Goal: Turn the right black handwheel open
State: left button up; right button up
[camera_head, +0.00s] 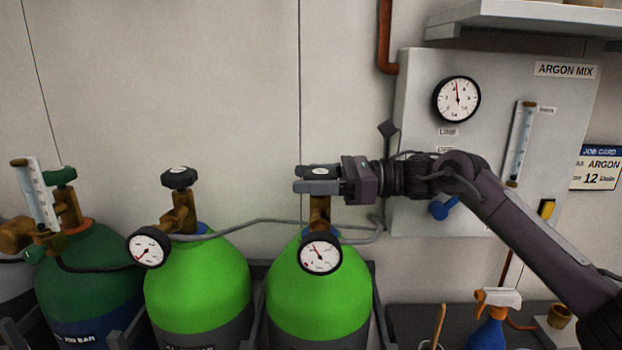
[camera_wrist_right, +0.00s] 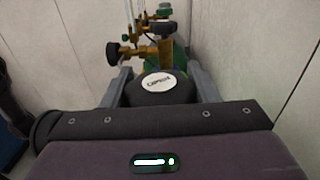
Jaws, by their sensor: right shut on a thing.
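The right black handwheel (camera_wrist_right: 160,88) sits on top of the brass valve (camera_head: 319,212) of the right bright green cylinder (camera_head: 318,285). My right gripper (camera_head: 318,180) comes in from the right and is shut on this handwheel, with one finger on each side of it in the right wrist view (camera_wrist_right: 161,92). In the head view the fingers hide most of the wheel. A round gauge (camera_head: 320,254) hangs on the front of the valve. My left gripper is in neither view.
A second green cylinder (camera_head: 197,285) with its own black handwheel (camera_head: 179,177) stands to the left, then a dark green cylinder (camera_head: 90,285). The argon panel (camera_head: 420,110) is behind my right arm. A spray bottle (camera_head: 490,320) stands at lower right.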

dwell(0.5)
jog(key=o, duration=1)
jog(key=shift+c, duration=0.2)
jog(key=d+b, duration=0.2)
jog(key=d, duration=0.5)
jog(key=shift+w+d+b, duration=0.2)
jog(key=shift+d+b, duration=0.1)
jog(key=shift+d, duration=0.1)
